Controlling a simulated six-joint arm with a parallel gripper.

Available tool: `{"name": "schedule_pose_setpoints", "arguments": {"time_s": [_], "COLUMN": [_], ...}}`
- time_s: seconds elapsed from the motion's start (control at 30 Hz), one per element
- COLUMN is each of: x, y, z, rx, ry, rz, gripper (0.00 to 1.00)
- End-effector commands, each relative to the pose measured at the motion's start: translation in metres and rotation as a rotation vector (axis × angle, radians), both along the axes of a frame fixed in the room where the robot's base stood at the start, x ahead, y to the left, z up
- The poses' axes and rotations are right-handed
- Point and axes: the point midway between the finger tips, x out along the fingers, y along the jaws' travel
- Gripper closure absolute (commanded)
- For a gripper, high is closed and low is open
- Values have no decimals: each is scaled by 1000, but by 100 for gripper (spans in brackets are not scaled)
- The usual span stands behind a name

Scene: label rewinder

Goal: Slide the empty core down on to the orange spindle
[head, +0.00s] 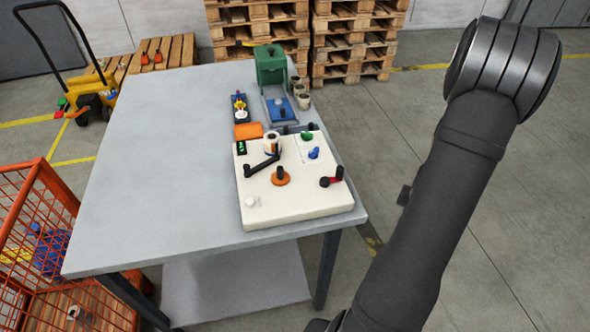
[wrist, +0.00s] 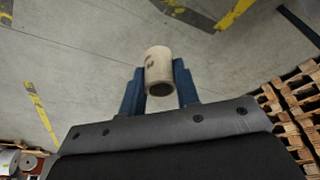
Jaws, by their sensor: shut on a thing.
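The empty core (wrist: 159,68) is a beige hollow tube with a small dark mark, in the wrist view. My gripper (wrist: 159,84) has its two blue fingers on either side of the core and is shut on it. The core is held clear, with only floor behind it. The orange spindle (head: 281,178), an orange disc with a dark upright post, stands on the white panel (head: 310,208) in the head view. Its post is bare. My gripper and the held core are outside the head view, and the spindle does not show in the wrist view.
On the panel are a black crank arm (head: 262,163), a pale roll (head: 272,142) and a red-and-black handle (head: 331,180). Behind stand a green machine (head: 270,64) and several beige cylinders (head: 303,101). The grey table (head: 150,200) is clear to the left.

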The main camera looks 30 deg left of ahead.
Motion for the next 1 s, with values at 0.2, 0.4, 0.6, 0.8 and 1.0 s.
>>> {"name": "schedule_pose_setpoints", "arguments": {"time_s": [0.2, 0.4, 0.6, 0.8, 1.0], "x": [0, 2, 5, 14, 16], "y": [0, -15, -30, 2, 58], "z": [0, 2, 9, 35, 65], "rx": [0, -1, 1, 7, 12], "ry": [0, 0, -1, -5, -8], "rz": [0, 2, 31, 147, 275], "gripper": [82, 82, 82, 82, 82]}}
